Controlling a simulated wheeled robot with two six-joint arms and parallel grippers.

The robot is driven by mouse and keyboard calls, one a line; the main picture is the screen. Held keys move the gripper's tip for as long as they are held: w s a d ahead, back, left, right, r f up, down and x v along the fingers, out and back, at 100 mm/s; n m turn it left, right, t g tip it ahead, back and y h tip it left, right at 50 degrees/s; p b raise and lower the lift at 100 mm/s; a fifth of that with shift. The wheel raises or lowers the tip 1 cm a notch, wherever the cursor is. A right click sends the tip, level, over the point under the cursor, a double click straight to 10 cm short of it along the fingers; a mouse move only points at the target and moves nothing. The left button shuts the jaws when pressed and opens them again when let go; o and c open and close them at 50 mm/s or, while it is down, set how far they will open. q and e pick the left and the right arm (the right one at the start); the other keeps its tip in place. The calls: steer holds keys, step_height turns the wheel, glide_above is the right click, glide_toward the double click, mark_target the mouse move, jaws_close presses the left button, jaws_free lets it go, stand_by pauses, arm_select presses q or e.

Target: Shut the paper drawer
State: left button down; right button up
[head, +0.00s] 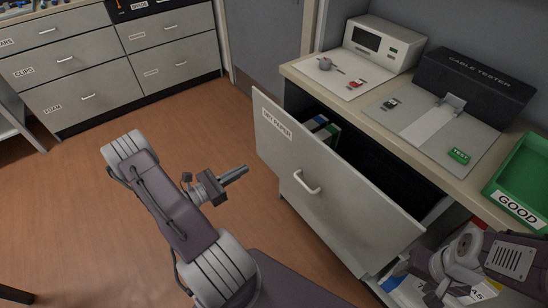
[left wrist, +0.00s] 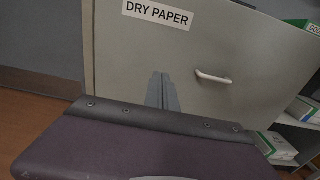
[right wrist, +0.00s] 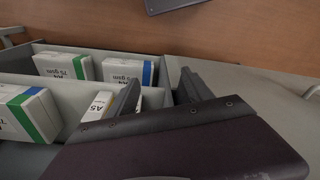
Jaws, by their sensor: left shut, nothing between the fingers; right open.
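The drawer labelled DRY PAPER (head: 345,215) stands pulled out from under the counter in the head view, with blue and green packs visible inside. Its white handle (head: 307,182) is on the front panel. The panel also fills much of the left wrist view (left wrist: 240,105). My left gripper (head: 243,170) is shut and empty, in front of the panel and left of the handle; I cannot tell whether it touches. My right gripper (right wrist: 158,92) is open above a grey compartmented tray or drawer (right wrist: 80,83) holding paper packs. A pale wall shows between its fingers.
The counter holds a white instrument (head: 383,42), a black cable tester (head: 475,83) and a green GOOD bin (head: 520,180). Other drawers (head: 70,62) at the back left are shut. The wooden floor (head: 70,215) in front of the drawer is clear.

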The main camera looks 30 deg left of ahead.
mark_target(281, 148)
arm_select(q)
steer(key=b+x, duration=0.1)
steer(key=x, duration=1.1)
steer(key=shift+w+d+b, duration=0.25)
steer(key=shift+b, duration=0.15)
steer(key=shift+w+d+r, duration=0.1)
steer(key=shift+w+d, duration=0.05)
steer(key=shift+w, duration=0.4)
steer(key=b+x, duration=0.1)
steer(key=x, duration=1.1)
steer(key=shift+w+d+b, duration=0.15)
steer(key=shift+w+b, duration=0.05)
steer(key=shift+b, duration=0.1)
steer(key=shift+w, duration=0.1)
steer(key=shift+r, duration=0.25)
